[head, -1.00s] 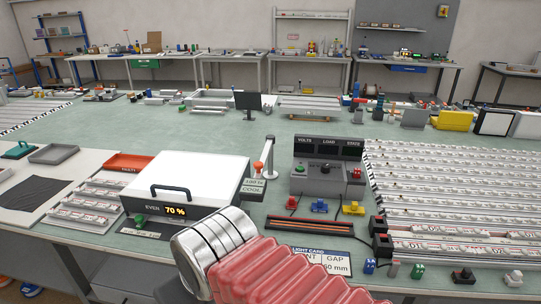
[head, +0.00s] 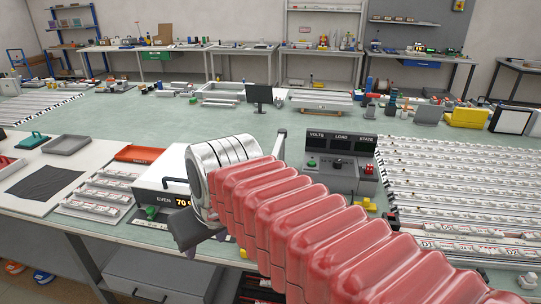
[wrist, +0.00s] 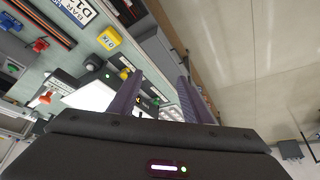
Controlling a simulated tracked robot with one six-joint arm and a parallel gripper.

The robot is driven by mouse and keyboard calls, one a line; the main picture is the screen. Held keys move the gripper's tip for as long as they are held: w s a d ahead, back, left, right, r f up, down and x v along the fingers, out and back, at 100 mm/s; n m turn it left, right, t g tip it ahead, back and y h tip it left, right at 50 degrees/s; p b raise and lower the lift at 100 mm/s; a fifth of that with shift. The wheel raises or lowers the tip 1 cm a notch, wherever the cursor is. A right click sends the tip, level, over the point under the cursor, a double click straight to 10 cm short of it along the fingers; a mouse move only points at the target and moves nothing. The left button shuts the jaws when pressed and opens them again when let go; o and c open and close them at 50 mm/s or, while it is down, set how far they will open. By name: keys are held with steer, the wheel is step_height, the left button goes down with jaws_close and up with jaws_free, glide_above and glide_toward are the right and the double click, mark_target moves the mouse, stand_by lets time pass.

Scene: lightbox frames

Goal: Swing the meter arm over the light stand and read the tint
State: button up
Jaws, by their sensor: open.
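The white light box (head: 165,170) stands on the green bench in the head view, with an orange "EVEN 70" display (head: 183,202) and a green knob (head: 151,212) on its front. My red arm and silver wrist hide much of it. A thin upright post (head: 281,141), perhaps the meter arm, shows behind my arm; its lower part is hidden. In the wrist view an orange-red knob (wrist: 47,97) stands beside a bright white surface (wrist: 92,96). My gripper (wrist: 160,78) is open and empty, its two fingers apart. Its dark end shows at the box's front in the head view (head: 190,235).
A grey control box (head: 337,172) marked VOLTS, LOAD and STATE stands right of my arm. Rows of white strips (head: 450,190) fill the right bench. An orange tray (head: 138,154) and grey tray (head: 70,145) lie left. A yellow block (wrist: 110,37) shows in the wrist view.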

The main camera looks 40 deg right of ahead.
steer(key=w+d+r, duration=0.5)
steer(key=w+d, duration=0.2)
steer(key=d, duration=0.1)
steer(key=w+d+r, duration=0.1)
steer(key=w+d, duration=0.1)
steer(key=d, duration=0.6)
steer(key=w+d+r, duration=0.2)
steer(key=d, duration=0.7)
steer(key=w+d+r+m, duration=0.1)
steer(key=w+d, duration=0.2)
steer(key=d, duration=0.5)
steer(key=shift+d+r+g, duration=0.35)
steer(key=shift+g, duration=0.05)
steer(key=shift+w+f, duration=0.1)
steer(key=x, duration=1.3)
steer(key=shift+d+f, duration=0.2)
steer(key=shift+f, duration=0.1)
jaws_close()
